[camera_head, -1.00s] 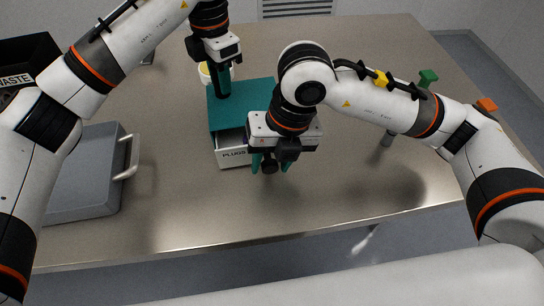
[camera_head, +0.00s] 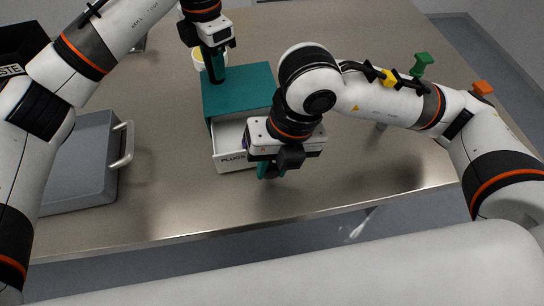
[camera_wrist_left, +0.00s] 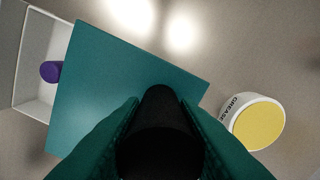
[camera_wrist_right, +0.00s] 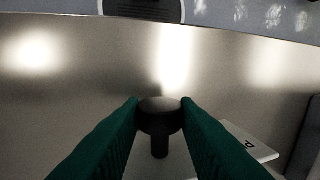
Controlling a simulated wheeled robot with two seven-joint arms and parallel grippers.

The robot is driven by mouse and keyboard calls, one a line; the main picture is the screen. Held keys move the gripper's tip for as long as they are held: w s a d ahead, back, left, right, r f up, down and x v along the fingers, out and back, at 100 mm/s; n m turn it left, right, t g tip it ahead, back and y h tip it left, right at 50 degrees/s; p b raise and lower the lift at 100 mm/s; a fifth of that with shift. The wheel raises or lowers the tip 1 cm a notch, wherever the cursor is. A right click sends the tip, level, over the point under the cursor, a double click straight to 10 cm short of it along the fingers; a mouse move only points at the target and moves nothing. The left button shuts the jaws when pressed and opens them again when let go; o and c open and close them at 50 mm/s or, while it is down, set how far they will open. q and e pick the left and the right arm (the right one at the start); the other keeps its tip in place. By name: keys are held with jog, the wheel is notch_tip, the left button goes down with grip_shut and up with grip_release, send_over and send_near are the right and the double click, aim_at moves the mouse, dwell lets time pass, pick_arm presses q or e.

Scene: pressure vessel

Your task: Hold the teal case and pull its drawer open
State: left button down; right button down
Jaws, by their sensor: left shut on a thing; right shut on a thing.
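The teal case (camera_head: 240,90) stands on the metal table, and its top also shows in the left wrist view (camera_wrist_left: 125,85). My left gripper (camera_head: 217,75) is shut on the case at a dark upright post (camera_wrist_left: 160,115) on its top. The white drawer (camera_head: 232,162), labelled PLUGS, stands partly out of the case front. A purple round thing (camera_wrist_left: 50,71) lies inside it. My right gripper (camera_head: 272,170) is shut on the drawer's dark knob (camera_wrist_right: 160,117), in front of the drawer. The right gripper hides part of the drawer in the head view.
A white GREASE tub with a yellow lid (camera_wrist_left: 257,124) stands close behind the case. A grey box with a handle (camera_head: 80,165) lies to the left. Green (camera_head: 422,63) and orange (camera_head: 483,88) pieces stand at the right. The table's front edge (camera_head: 220,229) is near.

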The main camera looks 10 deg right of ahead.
jog(key=c, duration=1.1)
grip_release()
jog(key=v, duration=1.2)
pick_arm(q)
jog(key=c, duration=1)
grip_release()
pick_arm(e)
jog(key=shift+w, duration=0.1)
pick_arm(q)
jog(key=shift+r, duration=0.1)
notch_tip(320, 180, up, 12)
jog(key=shift+f, duration=0.1)
